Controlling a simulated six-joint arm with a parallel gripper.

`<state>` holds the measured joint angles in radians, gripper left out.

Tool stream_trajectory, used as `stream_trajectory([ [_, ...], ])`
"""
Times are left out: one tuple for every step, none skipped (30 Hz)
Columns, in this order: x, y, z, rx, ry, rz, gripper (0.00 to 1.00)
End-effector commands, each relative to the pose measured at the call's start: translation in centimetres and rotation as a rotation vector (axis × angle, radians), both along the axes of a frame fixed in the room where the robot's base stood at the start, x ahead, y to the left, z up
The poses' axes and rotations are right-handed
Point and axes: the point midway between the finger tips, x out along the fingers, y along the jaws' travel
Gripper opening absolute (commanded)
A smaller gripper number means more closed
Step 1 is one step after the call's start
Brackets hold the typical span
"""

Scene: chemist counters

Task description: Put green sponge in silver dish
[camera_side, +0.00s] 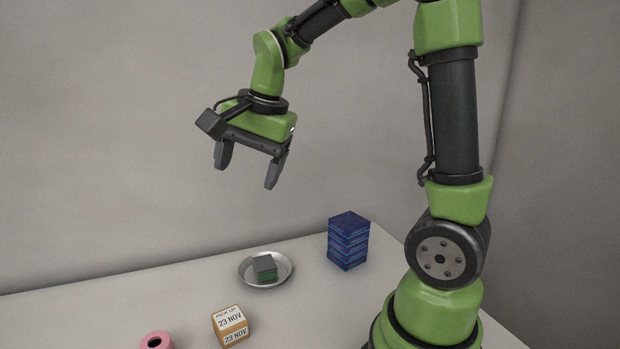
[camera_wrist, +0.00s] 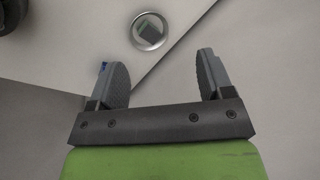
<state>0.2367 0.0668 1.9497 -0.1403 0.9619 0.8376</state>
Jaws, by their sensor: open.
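A small sponge (camera_side: 265,268), grey on top and green below, lies inside the round silver dish (camera_side: 246,278) on the table. In the wrist view the sponge (camera_wrist: 147,31) also lies within the rim of the dish (camera_wrist: 137,42). My gripper (camera_side: 246,172) is open and empty, high above the table and up from the dish. In the wrist view the gripper (camera_wrist: 162,78) shows its two fingers wide apart with nothing between them.
A stack of blue boxes (camera_side: 348,241) stands right of the dish. An orange and white date block (camera_side: 230,325) and a pink ring-shaped roll (camera_side: 156,341) are near the front. The pale table (camera_side: 120,295) is clear to the left.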

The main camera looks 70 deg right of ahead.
Motion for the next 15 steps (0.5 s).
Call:
stream_trajectory([
  [-1.7, 1.5, 1.4, -0.030, -0.050, 0.116, 0.74],
  [-2.6, 2.2, 1.9, -0.048, -0.075, 0.186, 0.74],
  [-3.9, 3.2, 2.5, -0.074, -0.109, 0.278, 0.74],
  [-4.9, 3.8, 2.9, -0.095, -0.135, 0.347, 0.74],
  [-5.9, 4.4, 3.2, -0.117, -0.162, 0.414, 0.74],
  [-7.2, 5.1, 3.4, -0.145, -0.195, 0.498, 0.74],
  [-8.1, 5.6, 3.5, -0.166, -0.218, 0.560, 0.74],
  [-9.0, 6.1, 3.6, -0.186, -0.242, 0.617, 0.74],
  [-10.0, 6.6, 3.6, -0.213, -0.271, 0.685, 0.74],
  [-10.7, 6.9, 3.5, -0.232, -0.289, 0.732, 0.74],
  [-11.3, 7.1, 3.4, -0.250, -0.307, 0.775, 0.74],
  [-12.0, 7.4, 3.3, -0.270, -0.329, 0.822, 0.74],
  [-12.4, 7.6, 3.2, -0.284, -0.342, 0.853, 0.74],
  [-12.8, 7.7, 3.2, -0.296, -0.353, 0.879, 0.74],
  [-13.2, 7.9, 3.0, -0.308, -0.364, 0.907, 0.74],
])
